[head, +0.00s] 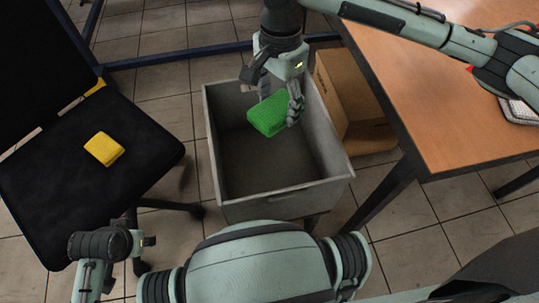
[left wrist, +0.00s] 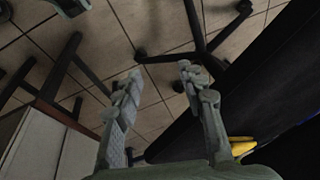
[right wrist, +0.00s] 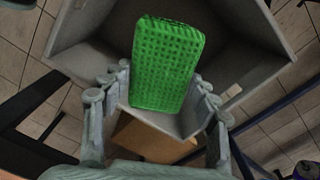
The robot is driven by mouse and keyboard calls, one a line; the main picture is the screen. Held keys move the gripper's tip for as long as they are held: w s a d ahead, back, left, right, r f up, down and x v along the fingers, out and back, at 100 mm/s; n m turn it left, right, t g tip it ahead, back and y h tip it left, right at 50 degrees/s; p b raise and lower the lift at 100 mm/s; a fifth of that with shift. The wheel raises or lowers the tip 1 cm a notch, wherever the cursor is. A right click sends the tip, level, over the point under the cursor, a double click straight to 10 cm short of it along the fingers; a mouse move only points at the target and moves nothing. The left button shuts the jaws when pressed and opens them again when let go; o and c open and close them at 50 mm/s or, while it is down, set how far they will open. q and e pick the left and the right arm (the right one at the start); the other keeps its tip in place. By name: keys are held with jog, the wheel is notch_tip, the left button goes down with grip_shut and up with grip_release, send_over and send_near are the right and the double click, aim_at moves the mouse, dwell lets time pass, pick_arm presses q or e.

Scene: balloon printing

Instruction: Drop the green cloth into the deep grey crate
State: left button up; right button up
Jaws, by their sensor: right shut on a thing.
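The green cloth (head: 267,114) is a folded, textured block. My right gripper (head: 280,100) is shut on it and holds it over the open deep grey crate (head: 331,164), within the outline of its rim. In the right wrist view the cloth (right wrist: 166,62) sits between the two fingers, with the crate walls (right wrist: 238,67) behind it. How high the cloth is above the crate floor is hard to tell. My left gripper (head: 147,240) is at the lower left, apart from the crate. In the left wrist view its fingers (left wrist: 158,82) are spread and empty.
A black chair (head: 60,180) stands at the left with a yellow cloth (head: 104,149) on its seat. A wooden table (head: 440,90) is at the right. A cardboard box (head: 345,90) stands beside the crate. Tiled floor shows between chair and crate.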

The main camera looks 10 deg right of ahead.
jog(key=shift+f, duration=0.1)
dwell(0.3)
jog(key=o, duration=1.1)
notch_tip(320, 180, up, 12)
dwell(0.3)
